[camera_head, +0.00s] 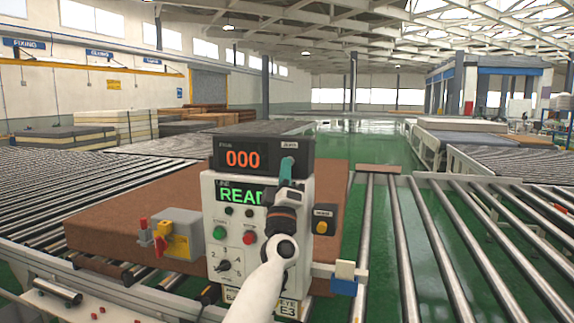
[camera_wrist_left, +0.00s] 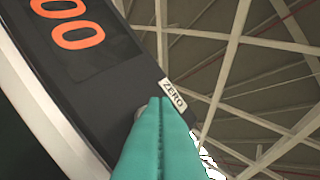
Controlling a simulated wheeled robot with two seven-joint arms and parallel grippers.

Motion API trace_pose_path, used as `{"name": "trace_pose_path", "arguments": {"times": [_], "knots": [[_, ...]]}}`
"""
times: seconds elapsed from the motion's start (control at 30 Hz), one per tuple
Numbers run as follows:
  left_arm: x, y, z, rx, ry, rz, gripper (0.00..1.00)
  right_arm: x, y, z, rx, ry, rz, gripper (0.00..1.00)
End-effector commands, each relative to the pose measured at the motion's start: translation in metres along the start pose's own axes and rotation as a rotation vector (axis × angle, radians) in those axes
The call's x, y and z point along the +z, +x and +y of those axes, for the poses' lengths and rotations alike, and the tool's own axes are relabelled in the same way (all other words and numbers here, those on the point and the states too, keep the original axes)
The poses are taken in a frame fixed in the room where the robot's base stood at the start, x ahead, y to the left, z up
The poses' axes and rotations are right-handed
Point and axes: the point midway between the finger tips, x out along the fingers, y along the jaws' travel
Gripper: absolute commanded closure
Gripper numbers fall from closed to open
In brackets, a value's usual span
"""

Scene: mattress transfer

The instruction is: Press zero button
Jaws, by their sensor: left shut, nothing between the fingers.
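The dark display box (camera_head: 225,153) tops the grey control panel (camera_head: 213,190) and reads "000" in orange. A small "ZERO" label (camera_head: 289,145) sits at its upper right; the label (camera_wrist_left: 173,93) also shows in the left wrist view. My left gripper (camera_head: 287,163) has teal fingers, shut and empty, just below the label in front of the box. In the left wrist view the shut fingertips (camera_wrist_left: 159,100) overlap the area beside the label. A zero button is mostly or wholly hidden behind them; I cannot tell if they touch it. My right gripper is not in view.
The panel's green screen (camera_head: 232,194) reads "READ", partly covered by my arm. A brown mattress (camera_head: 120,215) lies behind the panel on the rollers. A yellow-and-grey box (camera_head: 178,238) stands left, and a side box with a yellow button (camera_head: 325,214) stands right.

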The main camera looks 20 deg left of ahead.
Motion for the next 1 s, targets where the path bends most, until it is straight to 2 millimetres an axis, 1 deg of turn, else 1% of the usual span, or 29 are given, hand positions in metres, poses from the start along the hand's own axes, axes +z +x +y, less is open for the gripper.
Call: {"name": "trace_pose_path", "arguments": {"times": [0.17,0.53,1.0], "knots": [[0.000,-0.001,-0.001,0.001,-0.001,0.002,1.00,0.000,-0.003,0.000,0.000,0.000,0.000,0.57],[0.010,-0.015,-0.011,0.002,-0.001,0.003,1.00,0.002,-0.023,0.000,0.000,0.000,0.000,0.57],[0.013,-0.019,-0.013,0.001,0.000,0.001,1.00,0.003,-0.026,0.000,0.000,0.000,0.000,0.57]]}}
